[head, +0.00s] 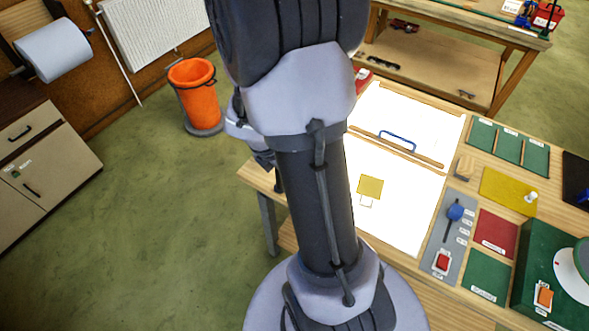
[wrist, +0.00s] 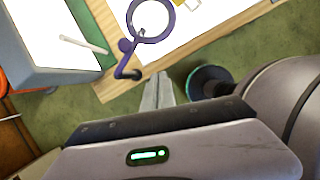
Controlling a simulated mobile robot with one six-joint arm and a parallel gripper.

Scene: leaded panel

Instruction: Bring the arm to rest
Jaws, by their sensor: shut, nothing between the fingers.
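My arm rises through the middle of the head view and hides part of the workbench (head: 262,178). The gripper itself cannot be made out there. In the wrist view my gripper (wrist: 158,78) shows its grey fingers together, with nothing between them. They point toward the wooden bench edge (wrist: 122,88), with green floor beside it. A purple ring on a stem (wrist: 125,58) stands at the bench edge just ahead of the fingertips, apart from them as far as I can tell.
The bright light panel (head: 410,212) carries a yellow square (head: 370,186) and a blue handle (head: 397,141). Coloured sheets and a green machine (head: 545,270) lie to the right. An orange bin (head: 192,90) stands at left. Open green floor (head: 130,220) lies left of the bench.

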